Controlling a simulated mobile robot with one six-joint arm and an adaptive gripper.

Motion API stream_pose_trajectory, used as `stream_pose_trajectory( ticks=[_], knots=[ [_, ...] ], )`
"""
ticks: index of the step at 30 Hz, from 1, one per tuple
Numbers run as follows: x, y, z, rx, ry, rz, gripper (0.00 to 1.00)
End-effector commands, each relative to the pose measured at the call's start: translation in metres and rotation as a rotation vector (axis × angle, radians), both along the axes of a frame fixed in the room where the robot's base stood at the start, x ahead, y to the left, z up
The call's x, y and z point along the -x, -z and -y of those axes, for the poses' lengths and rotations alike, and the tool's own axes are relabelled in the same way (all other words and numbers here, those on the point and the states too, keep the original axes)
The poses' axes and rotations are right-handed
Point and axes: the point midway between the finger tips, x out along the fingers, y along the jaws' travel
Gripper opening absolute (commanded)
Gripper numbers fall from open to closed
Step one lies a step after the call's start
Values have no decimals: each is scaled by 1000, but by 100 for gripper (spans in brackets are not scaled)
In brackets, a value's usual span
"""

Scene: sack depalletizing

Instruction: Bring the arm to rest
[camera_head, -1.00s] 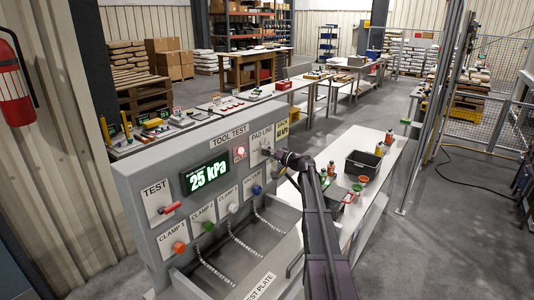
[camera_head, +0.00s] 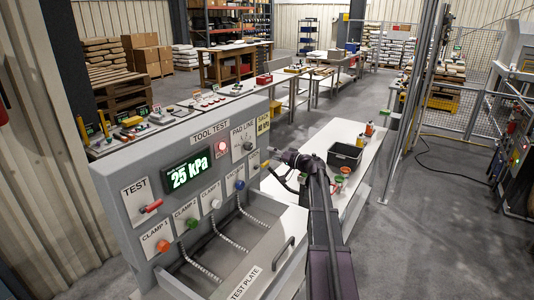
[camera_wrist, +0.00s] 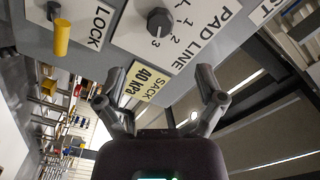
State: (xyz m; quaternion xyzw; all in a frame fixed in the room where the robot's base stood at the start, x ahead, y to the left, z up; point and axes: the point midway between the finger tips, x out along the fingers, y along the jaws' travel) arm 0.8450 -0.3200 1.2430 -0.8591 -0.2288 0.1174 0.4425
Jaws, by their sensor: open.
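My gripper (camera_wrist: 161,95) is open and empty in the wrist view, its two fingers spread apart in front of the tool test panel. In the head view my gripper (camera_head: 273,157) is small at the end of my arm, just right of the panel (camera_head: 165,150). In the wrist view the black pad line knob (camera_wrist: 160,22) and the yellow lock lever (camera_wrist: 62,38) stand beyond the fingers, apart from them. A yellow label (camera_wrist: 145,82) reading "SACK 40 kPa" shows between the fingers. The display (camera_head: 188,173) reads 25 kPa and a red lamp (camera_head: 221,147) is lit.
Below the panel is a grey tray with a test plate (camera_head: 247,283) and hoses. A white table (camera_head: 345,200) with a black bin (camera_head: 345,156) and small coloured items stands right of my arm. Open floor (camera_head: 430,240) lies farther right.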

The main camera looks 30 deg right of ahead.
Motion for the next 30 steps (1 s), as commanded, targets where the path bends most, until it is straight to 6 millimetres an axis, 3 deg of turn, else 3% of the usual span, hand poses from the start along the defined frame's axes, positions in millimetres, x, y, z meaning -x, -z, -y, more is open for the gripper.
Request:
stream_pose_trajectory(
  ticks=[20, 26, 30],
  knots=[
    [2, 1, -2, 3, -5, -5, 88],
    [9, 15, -37, 40, -55, -59, 88],
    [22, 37, -85, 101, -128, -148, 88]
  ],
)
